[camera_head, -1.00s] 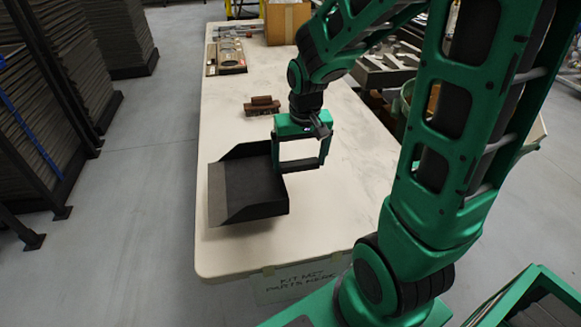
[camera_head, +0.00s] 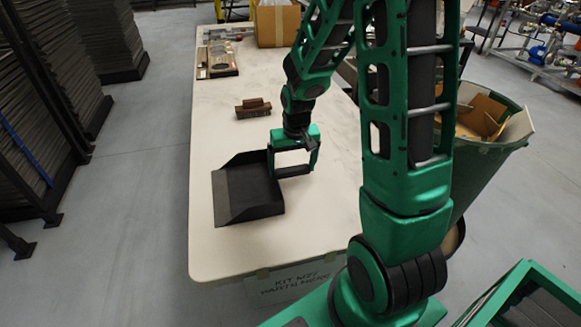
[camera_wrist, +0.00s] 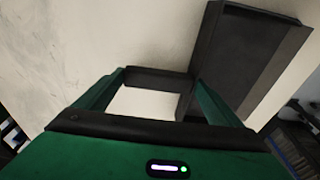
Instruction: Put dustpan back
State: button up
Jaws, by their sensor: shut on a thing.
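The black dustpan (camera_head: 245,188) is at the near end of the pale table, its open side facing left. It looks level and on or just above the tabletop; I cannot tell if it touches. My gripper (camera_head: 296,171) is at its right side, with its fingers closed on the dark handle. In the wrist view, my gripper (camera_wrist: 160,82) has the handle across its fingertips, and the dustpan (camera_wrist: 245,55) extends to the upper right. Part of the handle is hidden by the fingers.
The pale table (camera_head: 215,255) has free room around the dustpan. A brown block (camera_head: 254,108) lies behind it. A cardboard box (camera_head: 276,25) and a tray of parts (camera_head: 218,60) are at the far end. A green bin with cardboard (camera_head: 482,160) stands to the right.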

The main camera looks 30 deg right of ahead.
jog(key=o, duration=1.4)
jog(key=shift+o, duration=0.2)
notch_tip(320, 180, up, 12)
jog(key=s, duration=0.2)
jog(key=s+d+r+m+g, duration=0.1)
jog(key=s+r, duration=0.1)
jog(key=s, duration=1)
jog(key=s+d+r+m, duration=0.1)
jog(key=s+r, duration=0.1)
jog(key=s, duration=1)
jog(key=shift+d+m+g+y, duration=0.35)
jog(key=shift+m+g+y, duration=0.05)
